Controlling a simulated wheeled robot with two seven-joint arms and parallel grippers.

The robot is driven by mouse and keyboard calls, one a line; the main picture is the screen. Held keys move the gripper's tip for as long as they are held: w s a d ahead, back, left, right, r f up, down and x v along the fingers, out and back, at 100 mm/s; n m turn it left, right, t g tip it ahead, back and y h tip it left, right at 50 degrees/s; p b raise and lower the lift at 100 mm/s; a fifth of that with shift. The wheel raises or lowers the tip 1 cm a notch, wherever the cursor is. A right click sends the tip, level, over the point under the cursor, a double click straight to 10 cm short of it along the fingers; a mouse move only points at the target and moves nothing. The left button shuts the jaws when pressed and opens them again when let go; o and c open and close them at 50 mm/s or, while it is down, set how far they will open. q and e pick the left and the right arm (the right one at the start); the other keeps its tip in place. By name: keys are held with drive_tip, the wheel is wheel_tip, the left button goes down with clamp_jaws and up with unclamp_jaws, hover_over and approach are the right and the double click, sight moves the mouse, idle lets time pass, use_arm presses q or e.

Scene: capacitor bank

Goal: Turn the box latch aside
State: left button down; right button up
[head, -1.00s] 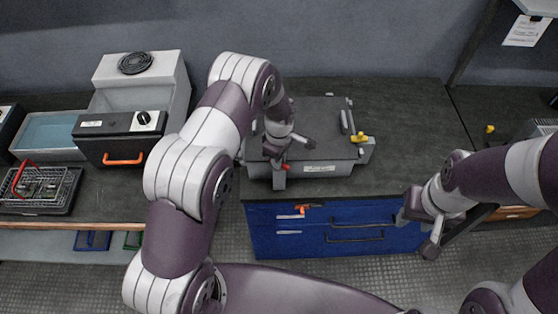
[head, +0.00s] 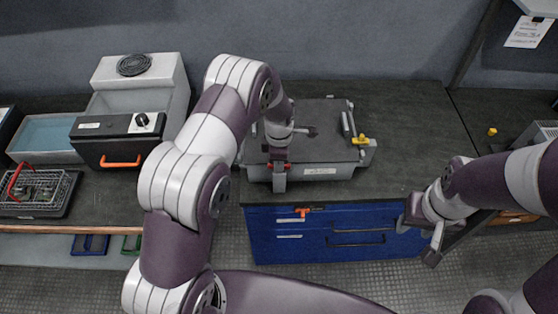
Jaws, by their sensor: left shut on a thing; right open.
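A flat grey box (head: 325,172) with a dark lid (head: 325,112) sits on the counter. My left gripper (head: 279,178) is at its front left corner, pointing down and shut on a small red latch (head: 287,166). The fingers hide most of the red latch; only bits of red show on either side. My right gripper (head: 436,240) is open and empty, in front of the counter at the right.
Blue drawers (head: 335,235) with dark handles are below the counter, with an orange-handled item (head: 308,209) near the top edge. A wire basket (head: 38,187) and a dark-fronted unit with an orange handle (head: 121,161) stand at the left.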

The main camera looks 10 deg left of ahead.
use_arm(q)
drive_tip(key=shift+w+r, duration=0.1)
drive_tip(key=c, duration=1.1)
unclamp_jaws()
drive_tip(key=shift+c, duration=0.2)
drive_tip(key=shift+r, duration=0.1)
wheel_tip(320, 180, up, 12)
drive_tip(key=b, duration=0.2)
drive_tip(key=shift+r, duration=0.25)
